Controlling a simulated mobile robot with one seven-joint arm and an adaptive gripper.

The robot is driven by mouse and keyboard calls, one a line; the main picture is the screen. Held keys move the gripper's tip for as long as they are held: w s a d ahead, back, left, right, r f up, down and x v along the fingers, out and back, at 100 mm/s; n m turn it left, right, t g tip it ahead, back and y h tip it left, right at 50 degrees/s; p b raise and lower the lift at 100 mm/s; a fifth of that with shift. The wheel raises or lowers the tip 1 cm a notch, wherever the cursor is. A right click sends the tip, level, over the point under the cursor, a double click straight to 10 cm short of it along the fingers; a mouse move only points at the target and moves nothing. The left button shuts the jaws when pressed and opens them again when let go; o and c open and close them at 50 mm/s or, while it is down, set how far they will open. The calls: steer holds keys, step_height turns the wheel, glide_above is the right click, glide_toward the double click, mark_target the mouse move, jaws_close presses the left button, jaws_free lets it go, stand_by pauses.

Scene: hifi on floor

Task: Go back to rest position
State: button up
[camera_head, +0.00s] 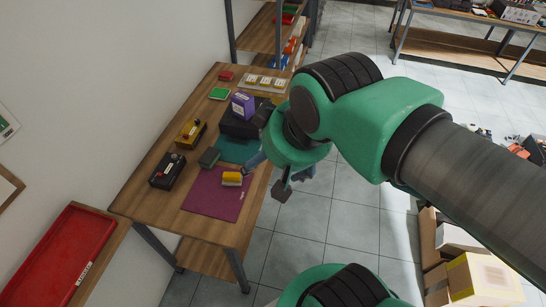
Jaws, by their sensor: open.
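My gripper (268,176) is at the table's right edge, below the green and black wrist of my arm. It is open. One finger reaches over the teal mat's edge and the other, with a dark tip, hangs beyond the table edge over the floor. I see nothing held between the fingers. A yellow block (232,178) lies on the purple mat (207,197), a little left of the gripper and apart from it as far as I can tell. My wrist hides part of the table's right side.
The wooden table (150,190) also bears a teal mat (238,148), a dark green block (209,157), a yellow box (190,134), a black box (167,171) and a purple box (243,105). A shelf stands behind. Cartons (480,280) stand at lower right. Tiled floor (310,225) is clear beside the table.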

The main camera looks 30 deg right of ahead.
steer(key=shift+f, duration=0.15)
step_height(320, 180, down, 15)
steer(key=b, duration=1.5)
steer(key=shift+f+b, duration=0.2)
steer(key=shift+b, duration=0.2)
